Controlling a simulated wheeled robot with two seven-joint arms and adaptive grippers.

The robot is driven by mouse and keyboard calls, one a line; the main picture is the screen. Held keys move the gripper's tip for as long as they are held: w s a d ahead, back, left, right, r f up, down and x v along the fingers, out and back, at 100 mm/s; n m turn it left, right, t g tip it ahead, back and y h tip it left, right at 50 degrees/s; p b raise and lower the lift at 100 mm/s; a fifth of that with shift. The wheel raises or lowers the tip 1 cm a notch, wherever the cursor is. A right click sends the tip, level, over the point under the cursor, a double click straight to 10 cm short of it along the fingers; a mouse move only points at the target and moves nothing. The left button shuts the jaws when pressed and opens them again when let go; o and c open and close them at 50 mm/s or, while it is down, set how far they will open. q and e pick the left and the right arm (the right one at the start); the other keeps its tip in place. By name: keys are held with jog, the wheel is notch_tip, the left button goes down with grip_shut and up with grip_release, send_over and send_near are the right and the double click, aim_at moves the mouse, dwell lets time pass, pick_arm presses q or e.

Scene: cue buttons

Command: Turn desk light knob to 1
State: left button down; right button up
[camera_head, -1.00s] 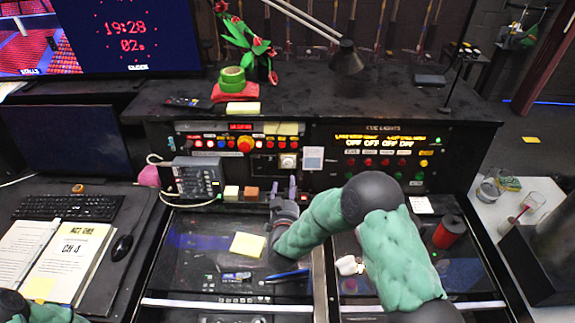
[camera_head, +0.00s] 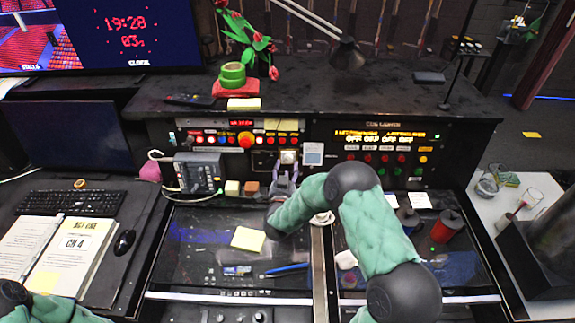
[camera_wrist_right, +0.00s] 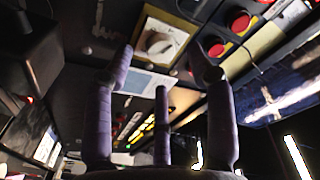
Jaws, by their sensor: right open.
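The desk light knob (camera_head: 288,157) is a pale round knob on a small plate in the middle of the black console's front panel. In the right wrist view the white knob (camera_wrist_right: 160,43) sits on a cream plate beyond my fingertips. My right gripper (camera_head: 287,172) is open, just below and in front of the knob. In the wrist view its purple fingers (camera_wrist_right: 163,62) are spread apart with nothing between them, and a gap to the knob seems to show. The knob's setting is too small to read. My left gripper is out of view; only its green arm shows at bottom left.
A red emergency-style button (camera_head: 246,140) and a lit button row lie left of the knob. A white label (camera_head: 313,154) is close on its right, then the cue light panel (camera_head: 380,150).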

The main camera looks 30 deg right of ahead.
aim_at(288, 159)
jog(key=shift+x, duration=1.5)
grip_shut()
jog(key=shift+f+n+b, duration=0.1)
jog(key=shift+n+b, duration=0.4)
jog(key=shift+n, duration=0.1)
jog(key=shift+n+t+b, duration=0.3)
jog(key=shift+n+b, duration=0.15)
jog(key=shift+n, duration=0.35)
grip_release()
jog(key=shift+s, duration=0.15)
